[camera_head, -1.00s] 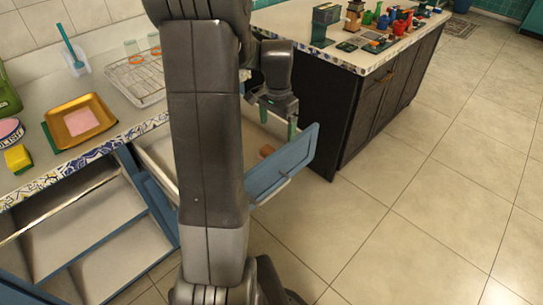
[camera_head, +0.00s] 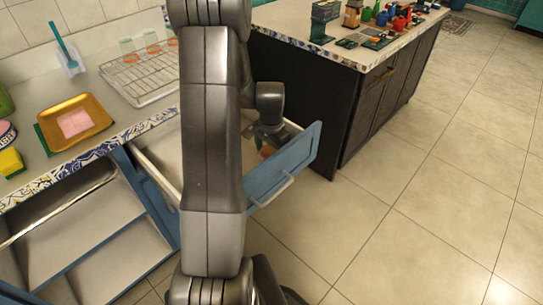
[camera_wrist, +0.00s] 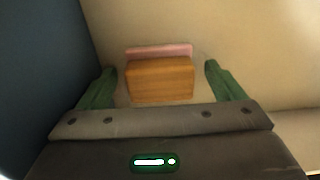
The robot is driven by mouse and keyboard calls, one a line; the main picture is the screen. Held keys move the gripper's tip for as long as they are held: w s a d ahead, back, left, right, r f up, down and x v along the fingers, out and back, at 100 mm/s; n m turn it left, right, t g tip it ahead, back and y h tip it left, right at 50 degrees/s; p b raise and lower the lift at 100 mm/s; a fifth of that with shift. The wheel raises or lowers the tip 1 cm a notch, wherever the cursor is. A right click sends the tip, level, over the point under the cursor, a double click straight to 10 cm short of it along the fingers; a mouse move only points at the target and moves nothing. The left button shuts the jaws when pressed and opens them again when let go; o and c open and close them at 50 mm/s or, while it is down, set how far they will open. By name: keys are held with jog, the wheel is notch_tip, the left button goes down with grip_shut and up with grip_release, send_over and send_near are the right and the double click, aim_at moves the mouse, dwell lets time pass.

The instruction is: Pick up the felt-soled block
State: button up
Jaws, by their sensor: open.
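The felt-soled block (camera_wrist: 160,80) is a wooden block with a pink layer along its far side, lying in the open blue-fronted drawer (camera_head: 283,165). In the wrist view it sits between the two green fingers of my gripper (camera_wrist: 161,78), with a gap on each side. My gripper is open and holds nothing. In the head view my gripper (camera_head: 262,140) reaches down into the drawer near its front panel, and only a small orange-brown bit of the block shows beside it. My arm hides much of the drawer.
The dark drawer wall (camera_wrist: 45,60) is close to the left finger in the wrist view. A counter with a wire rack (camera_head: 140,75) and a gold tray (camera_head: 98,107) is at left. A dark island (camera_head: 345,90) stands behind the drawer.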

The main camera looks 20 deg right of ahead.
aim_at(271, 151)
jog(key=shift+f, duration=0.1)
jog(key=c, duration=1.1)
jog(key=shift+c, duration=0.2)
notch_tip(271, 151, up, 10)
jog(key=shift+p, duration=0.65)
jog(key=o, duration=0.3)
jog(key=shift+c, duration=0.6)
